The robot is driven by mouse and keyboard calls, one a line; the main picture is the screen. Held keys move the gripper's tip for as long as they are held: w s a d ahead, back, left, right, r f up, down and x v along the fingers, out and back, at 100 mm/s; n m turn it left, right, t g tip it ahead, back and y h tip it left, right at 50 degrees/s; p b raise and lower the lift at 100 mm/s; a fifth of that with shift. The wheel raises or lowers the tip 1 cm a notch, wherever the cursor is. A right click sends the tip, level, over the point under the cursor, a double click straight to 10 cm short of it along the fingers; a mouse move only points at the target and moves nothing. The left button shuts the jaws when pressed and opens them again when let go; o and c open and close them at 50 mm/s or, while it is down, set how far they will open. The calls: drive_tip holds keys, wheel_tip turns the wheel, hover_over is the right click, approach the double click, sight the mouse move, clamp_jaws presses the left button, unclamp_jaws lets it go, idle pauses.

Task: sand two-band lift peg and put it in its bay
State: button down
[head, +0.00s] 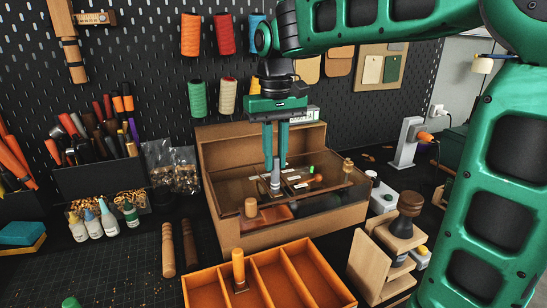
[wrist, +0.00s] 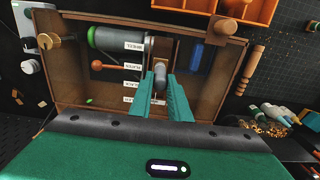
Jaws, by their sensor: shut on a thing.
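My gripper (head: 275,166) points straight down over the open brown box machine (head: 290,233) and is shut on a slim grey peg (head: 275,181). In the wrist view the same peg (wrist: 160,80) sits between the green fingertips, its end pointing into the box. Bands on the peg are too small to make out, and I cannot tell whether it touches anything inside. The box holds a grey drum with a green end (wrist: 105,38) and several white labels. An orange divided tray (head: 318,267) stands in front of the box, with an orange-topped peg (head: 238,266) upright in a left compartment.
A wooden stand with a dark knob-handled stamp (head: 405,215) is right of the tray. Two turned wooden handles (head: 168,250) lie on the cutting mat at left. Glue bottles (head: 108,218) and a tool rack are behind them. The box walls surround my fingertips.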

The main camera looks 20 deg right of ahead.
drive_tip(key=shift+r, duration=3.2)
drive_tip(key=shift+s, duration=0.1)
